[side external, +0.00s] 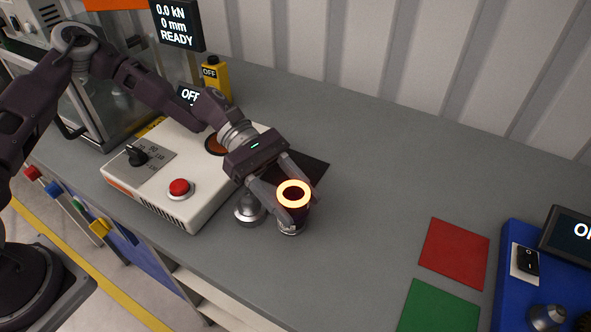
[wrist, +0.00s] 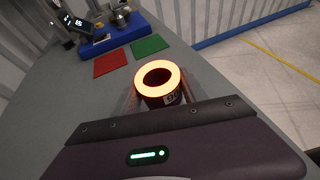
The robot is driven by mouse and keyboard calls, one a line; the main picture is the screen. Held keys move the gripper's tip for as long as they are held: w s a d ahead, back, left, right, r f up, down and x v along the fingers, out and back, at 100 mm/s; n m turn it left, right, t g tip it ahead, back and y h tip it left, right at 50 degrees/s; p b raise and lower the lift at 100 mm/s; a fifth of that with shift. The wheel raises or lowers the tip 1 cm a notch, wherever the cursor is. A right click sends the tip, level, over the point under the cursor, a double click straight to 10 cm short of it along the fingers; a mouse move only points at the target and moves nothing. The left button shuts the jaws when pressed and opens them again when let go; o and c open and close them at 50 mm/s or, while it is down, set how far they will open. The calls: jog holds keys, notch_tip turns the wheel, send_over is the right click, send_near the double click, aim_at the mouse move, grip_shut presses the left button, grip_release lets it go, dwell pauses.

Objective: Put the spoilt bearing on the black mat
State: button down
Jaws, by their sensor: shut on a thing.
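A ring-shaped bearing (side external: 294,193) glows bright orange-yellow on its top face; its side below is dark. My gripper (side external: 281,195) is shut on it, one finger on each side. In the wrist view the glowing bearing (wrist: 158,82) shows just beyond the gripper, its open centre dark. The black mat (side external: 317,167) lies on the bench behind the gripper, mostly hidden by it. The bearing is in front of the mat's visible part in the side view.
A round metal piece (side external: 249,210) stands left of the bearing, close to a white control box (side external: 185,170) with a red button. The bench between is clear.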

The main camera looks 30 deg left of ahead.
jog(key=w+n+t, duration=0.8)
jog(key=w+t, duration=0.1)
notch_tip(320, 180, up, 2)
jog(key=r+n+t+y, duration=0.1)
jog(key=n+t+y, duration=0.5)
jog(key=n+t, duration=0.1)
send_over(313, 168)
jog(key=shift+n+y, duration=0.4)
jog(key=shift+y, duration=0.1)
notch_tip(313, 168, down, 10)
jog(key=shift+w+r, duration=0.15)
jog(key=shift+r, duration=0.05)
jog(key=shift+f, duration=0.25)
jog(key=c, duration=0.6)
grip_release()
jog(key=shift+a, duration=0.1)
jog(key=v, duration=1.2)
jog(key=shift+r, duration=0.1)
